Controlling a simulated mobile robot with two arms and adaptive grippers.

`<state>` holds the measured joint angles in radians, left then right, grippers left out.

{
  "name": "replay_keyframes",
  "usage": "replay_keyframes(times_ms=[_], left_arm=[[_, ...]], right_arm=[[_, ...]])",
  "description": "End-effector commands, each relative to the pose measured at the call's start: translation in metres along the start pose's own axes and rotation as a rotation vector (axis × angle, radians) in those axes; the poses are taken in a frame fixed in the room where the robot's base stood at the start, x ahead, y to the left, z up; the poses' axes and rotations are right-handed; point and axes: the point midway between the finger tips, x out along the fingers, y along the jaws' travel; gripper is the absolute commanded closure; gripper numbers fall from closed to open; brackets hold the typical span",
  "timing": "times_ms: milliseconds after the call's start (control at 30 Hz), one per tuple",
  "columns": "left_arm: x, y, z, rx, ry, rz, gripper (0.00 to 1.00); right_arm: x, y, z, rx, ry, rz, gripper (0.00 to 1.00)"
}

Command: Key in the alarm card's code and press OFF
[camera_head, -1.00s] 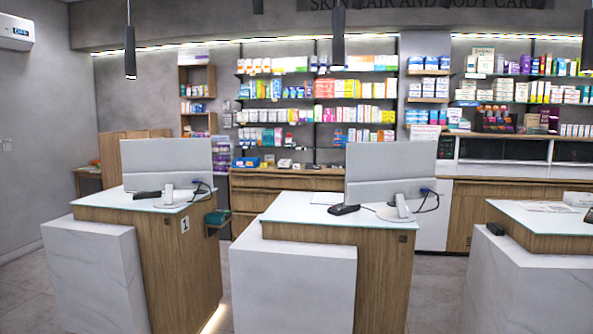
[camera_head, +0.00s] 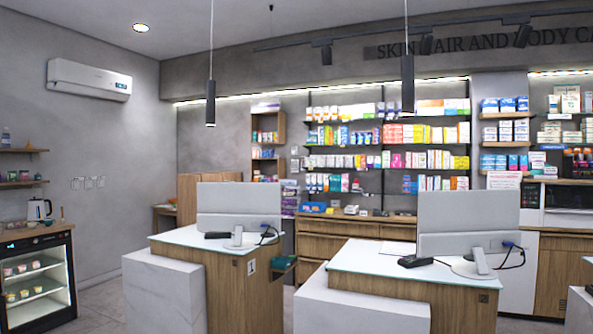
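No alarm keypad or alarm card can be made out for certain in the head view. A row of small pale plates (camera_head: 88,183) is on the left grey wall, too small to read. A white printed sheet (camera_head: 504,180) is on the shelving at the right, and its text is not legible. Neither of my grippers is in view.
Two wooden counters with glass tops (camera_head: 385,262) and white blocks in front carry monitors (camera_head: 468,222). Floor (camera_head: 103,300) shows between cabinet and left counter. Stocked shelves line the back wall.

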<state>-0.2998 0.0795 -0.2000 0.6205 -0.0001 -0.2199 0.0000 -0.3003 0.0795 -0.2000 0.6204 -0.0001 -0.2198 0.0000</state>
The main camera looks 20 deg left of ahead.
Motion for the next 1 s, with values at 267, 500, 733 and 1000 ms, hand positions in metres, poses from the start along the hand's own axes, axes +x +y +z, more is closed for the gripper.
replay_keyframes(times_ms=[267, 500, 733, 1000], left_arm=[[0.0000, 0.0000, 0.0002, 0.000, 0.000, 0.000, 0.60], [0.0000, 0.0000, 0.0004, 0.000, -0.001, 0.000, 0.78], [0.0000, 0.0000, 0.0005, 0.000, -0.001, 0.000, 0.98], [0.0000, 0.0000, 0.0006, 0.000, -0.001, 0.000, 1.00]], right_arm=[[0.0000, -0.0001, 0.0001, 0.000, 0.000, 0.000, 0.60], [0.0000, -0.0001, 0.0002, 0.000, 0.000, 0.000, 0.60], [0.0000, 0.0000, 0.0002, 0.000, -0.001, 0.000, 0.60], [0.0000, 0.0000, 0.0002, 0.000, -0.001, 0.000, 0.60]])
